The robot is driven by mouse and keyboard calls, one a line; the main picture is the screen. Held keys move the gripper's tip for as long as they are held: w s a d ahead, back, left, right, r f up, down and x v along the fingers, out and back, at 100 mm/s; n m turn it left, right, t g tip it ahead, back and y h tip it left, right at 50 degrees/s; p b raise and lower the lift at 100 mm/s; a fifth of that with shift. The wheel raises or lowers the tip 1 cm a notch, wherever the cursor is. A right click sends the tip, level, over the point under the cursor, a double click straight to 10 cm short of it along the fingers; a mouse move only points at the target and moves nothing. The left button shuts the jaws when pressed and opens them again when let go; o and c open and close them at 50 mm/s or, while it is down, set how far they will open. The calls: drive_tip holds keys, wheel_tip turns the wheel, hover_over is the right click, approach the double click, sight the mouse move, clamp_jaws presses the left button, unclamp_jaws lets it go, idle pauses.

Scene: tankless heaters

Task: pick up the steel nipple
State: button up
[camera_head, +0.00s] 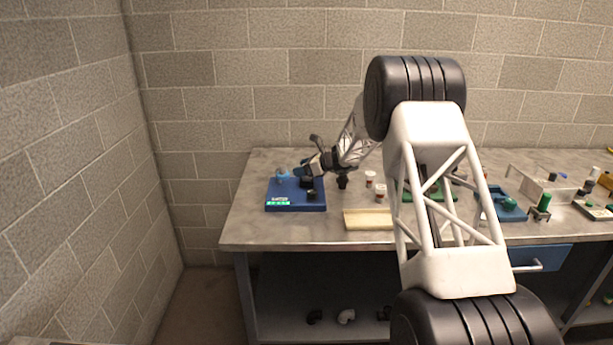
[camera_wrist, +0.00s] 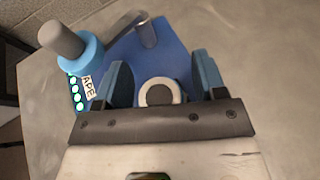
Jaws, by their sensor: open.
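My gripper (camera_wrist: 162,66) is open, with its two blue-grey fingers apart over a blue base.
A light-blue collar (camera_wrist: 82,55) with a grey knob (camera_wrist: 60,38) stands left of the fingers. Small white cups (camera_head: 380,191) and a cream tray (camera_head: 368,220) lie right of the base. The grey tabletop (camera_head: 245,225) is bare at its left edge.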

idle(0.4)
clamp_jaws()
idle(0.4)
drive_tip(key=shift+r, duration=0.7)
wheel_tip(320, 180, up, 2)
drive_tip(key=shift+r, duration=0.15)
drive_tip(key=s+d+r, duration=0.1)
drive_tip(key=s+d, duration=0.1)
drive_tip(key=s, duration=1.3)
drive_tip(key=shift+s+d+r, duration=0.15)
drive_tip(key=shift+s+d, duration=0.25)
